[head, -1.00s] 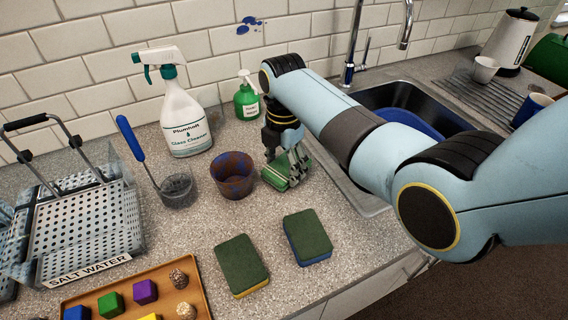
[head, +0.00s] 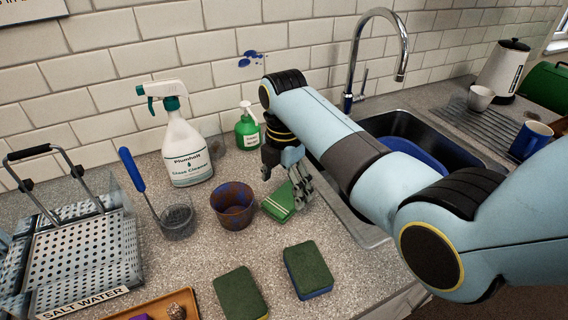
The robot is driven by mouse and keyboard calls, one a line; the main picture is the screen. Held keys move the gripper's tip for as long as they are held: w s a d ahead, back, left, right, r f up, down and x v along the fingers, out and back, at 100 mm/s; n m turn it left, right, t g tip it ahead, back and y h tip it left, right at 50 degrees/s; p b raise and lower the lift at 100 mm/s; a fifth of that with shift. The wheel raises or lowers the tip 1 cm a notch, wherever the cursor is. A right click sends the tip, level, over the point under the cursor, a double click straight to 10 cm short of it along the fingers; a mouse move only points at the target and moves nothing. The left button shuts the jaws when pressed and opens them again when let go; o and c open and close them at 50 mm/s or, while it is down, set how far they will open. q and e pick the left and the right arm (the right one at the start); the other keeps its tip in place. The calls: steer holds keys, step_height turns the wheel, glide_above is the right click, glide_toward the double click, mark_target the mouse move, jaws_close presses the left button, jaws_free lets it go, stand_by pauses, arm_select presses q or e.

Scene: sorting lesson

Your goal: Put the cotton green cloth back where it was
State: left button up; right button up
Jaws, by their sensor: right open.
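The green cloth (head: 280,203), folded with pale stripes, lies on the counter between the dirty cup and the sink. My right gripper (head: 284,180) is just above and behind it, with its fingers spread apart. One finger hangs over the cloth's right edge and hides part of it; whether it touches the cloth I cannot tell. My left gripper is not in the head view.
A stained cup (head: 233,207) stands close left of the cloth. Two sponges (head: 308,270) (head: 240,293) lie in front. A green soap bottle (head: 248,130) and a spray bottle (head: 186,150) stand behind. The sink (head: 400,124) is at right. Bare counter lies between cloth and sponges.

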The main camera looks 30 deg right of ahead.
mark_target(284, 198)
step_height(284, 198, up, 8)
steer(key=shift+r, duration=0.15)
stand_by(0.6)
